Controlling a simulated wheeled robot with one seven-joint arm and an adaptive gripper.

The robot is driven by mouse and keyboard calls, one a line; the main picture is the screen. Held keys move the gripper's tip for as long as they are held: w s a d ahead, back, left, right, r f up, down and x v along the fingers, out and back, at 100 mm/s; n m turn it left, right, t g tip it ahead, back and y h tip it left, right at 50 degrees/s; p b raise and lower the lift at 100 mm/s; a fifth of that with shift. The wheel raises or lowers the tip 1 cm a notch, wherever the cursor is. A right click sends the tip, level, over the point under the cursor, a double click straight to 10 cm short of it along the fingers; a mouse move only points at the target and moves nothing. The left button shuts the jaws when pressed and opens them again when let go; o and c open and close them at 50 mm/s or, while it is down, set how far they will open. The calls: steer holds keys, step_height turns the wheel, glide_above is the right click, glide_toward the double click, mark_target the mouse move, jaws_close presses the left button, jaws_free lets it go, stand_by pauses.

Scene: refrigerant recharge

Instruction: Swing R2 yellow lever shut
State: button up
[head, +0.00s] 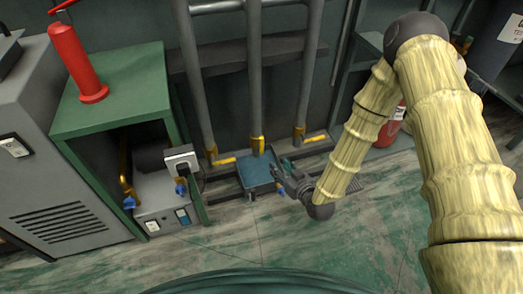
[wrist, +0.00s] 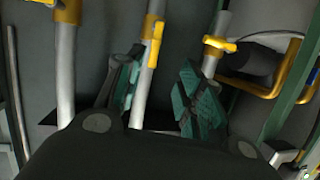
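Three grey pipes come down to yellow valves in the head view; no R2 label is readable. The middle valve's yellow lever (head: 257,146) lies along its pipe, and it shows in the wrist view (wrist: 157,42). The left valve's yellow lever (head: 226,160) sticks out sideways, also seen in the wrist view (wrist: 220,44). The right valve's yellow lever (head: 315,138) also points sideways. My gripper (head: 283,170) is low, just right of the middle pipe. In the wrist view my gripper (wrist: 160,92) is open, its teal pads apart with the middle pipe appearing between them; contact cannot be told.
A blue-teal box (head: 256,174) sits at the middle pipe's foot, close to my gripper. A green cabinet (head: 115,92) with a red extinguisher-like cylinder (head: 75,60) on top stands left. A meter box (head: 181,160) hangs at its edge. Open floor (head: 245,232) lies in front.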

mark_target(263, 141)
steer(key=w+a+t+b, duration=0.1)
steer(key=w+a+b, duration=0.1)
steer(key=w+b, duration=0.1)
steer(key=w+a+t+y+b, duration=0.1)
steer(key=w+a+b, duration=0.1)
steer(key=w, duration=0.4)
steer(key=w+a+n+t+b, duration=0.1)
steer(key=w+a+b, duration=0.1)
steer(key=w+b, duration=0.2)
steer(key=shift+w+a+f+y+b, duration=0.15)
steer(key=shift+w+f+y+b, duration=0.1)
steer(key=shift+f+y+b, duration=0.15)
steer(key=shift+w+a+r, duration=0.1)
steer(key=shift+w+a, duration=0.25)
steer(key=shift+w, duration=0.3)
jaws_close()
